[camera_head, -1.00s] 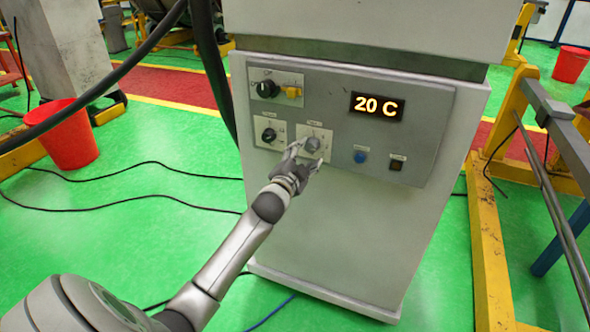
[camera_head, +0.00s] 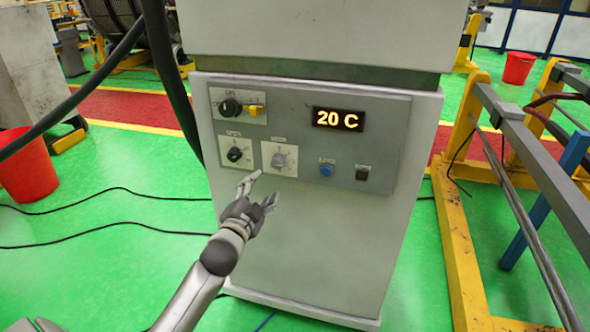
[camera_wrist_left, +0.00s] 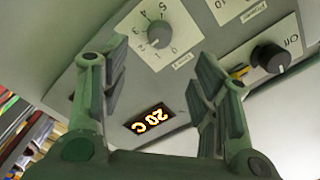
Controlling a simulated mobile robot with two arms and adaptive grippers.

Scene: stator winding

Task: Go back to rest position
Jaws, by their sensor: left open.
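My left gripper (camera_head: 260,191) is open and empty in front of the grey cabinet (camera_head: 310,235), just below the knobs of its control panel (camera_head: 385,130). The grey knob (camera_head: 279,158) on its white plate is uncovered above the fingertips. In the left wrist view the two open fingers (camera_wrist_left: 160,85) frame the panel, with the grey knob (camera_wrist_left: 160,34) beyond and between them, apart from them. The display (camera_head: 338,118) reads 20 C. A black knob (camera_head: 235,154) sits to the left of the grey one. My right gripper is not in view.
A blue button (camera_head: 326,170) is at lower right. A red bucket (camera_head: 28,168) stands at left. A yellow frame (camera_head: 462,250) stands at right. Dark cables (camera_head: 120,190) lie on the green floor.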

